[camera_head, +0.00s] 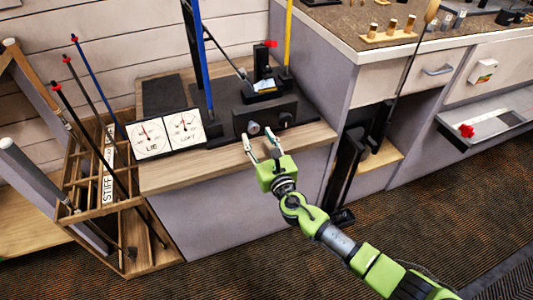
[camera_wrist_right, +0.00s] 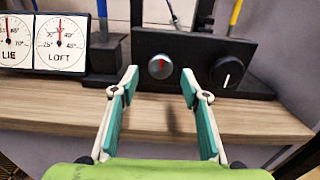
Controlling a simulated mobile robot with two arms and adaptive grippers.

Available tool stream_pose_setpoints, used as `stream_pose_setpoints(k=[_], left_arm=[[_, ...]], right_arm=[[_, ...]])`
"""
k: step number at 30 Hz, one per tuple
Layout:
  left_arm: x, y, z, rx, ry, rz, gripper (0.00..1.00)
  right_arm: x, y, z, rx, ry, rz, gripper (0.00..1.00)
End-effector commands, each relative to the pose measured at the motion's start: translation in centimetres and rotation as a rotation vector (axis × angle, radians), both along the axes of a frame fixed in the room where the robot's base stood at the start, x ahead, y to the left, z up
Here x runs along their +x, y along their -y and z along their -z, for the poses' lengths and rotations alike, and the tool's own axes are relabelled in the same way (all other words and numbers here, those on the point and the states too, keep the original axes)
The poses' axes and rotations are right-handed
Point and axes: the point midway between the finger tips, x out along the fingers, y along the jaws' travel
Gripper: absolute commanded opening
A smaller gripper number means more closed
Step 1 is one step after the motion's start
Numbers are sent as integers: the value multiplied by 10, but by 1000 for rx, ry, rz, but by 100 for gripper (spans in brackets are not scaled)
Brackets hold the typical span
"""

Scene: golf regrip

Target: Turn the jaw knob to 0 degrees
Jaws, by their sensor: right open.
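A black machine (camera_head: 265,110) on the bench has two knobs on its front face. One is a grey round knob with a red mark (camera_wrist_right: 160,66); its mark points roughly up. To its right is a black knob with a white line (camera_wrist_right: 227,73), the line slightly tilted. I cannot tell from any label which is the jaw knob. My right gripper (camera_head: 263,140) is open and empty, just in front of the grey knob; in the right wrist view its fingers (camera_wrist_right: 160,88) stand left and right of that knob, apart from it. My left gripper is out of view.
Two dials marked LIE (camera_head: 148,138) and LOFT (camera_head: 184,129) stand left of the machine on the wooden bench (camera_head: 225,157). A club rack (camera_head: 110,190) stands at the left. A counter (camera_head: 360,60) with drawers is at the right.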

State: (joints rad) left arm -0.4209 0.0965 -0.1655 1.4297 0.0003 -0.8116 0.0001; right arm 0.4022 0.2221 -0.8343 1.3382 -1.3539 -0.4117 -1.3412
Motion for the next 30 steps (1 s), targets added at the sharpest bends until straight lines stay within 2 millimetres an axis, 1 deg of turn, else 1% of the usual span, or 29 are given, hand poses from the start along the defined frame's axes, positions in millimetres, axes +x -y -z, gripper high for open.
stream_pose_setpoints(k=[3, 9, 12, 15, 20, 30], left_arm=[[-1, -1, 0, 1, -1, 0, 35], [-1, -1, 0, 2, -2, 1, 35], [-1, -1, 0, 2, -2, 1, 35], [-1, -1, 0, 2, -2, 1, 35], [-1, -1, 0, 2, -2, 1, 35], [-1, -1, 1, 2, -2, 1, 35]], right_arm=[[-24, 9, 2, 0, -3, -1, 42], [-64, 21, 1, 0, -3, -2, 42], [-79, 26, 1, -1, -3, -1, 42], [-88, 29, 1, -1, -2, -1, 42], [-94, 30, 0, 0, -1, -1, 42], [-94, 30, 0, 0, -1, -1, 42]])
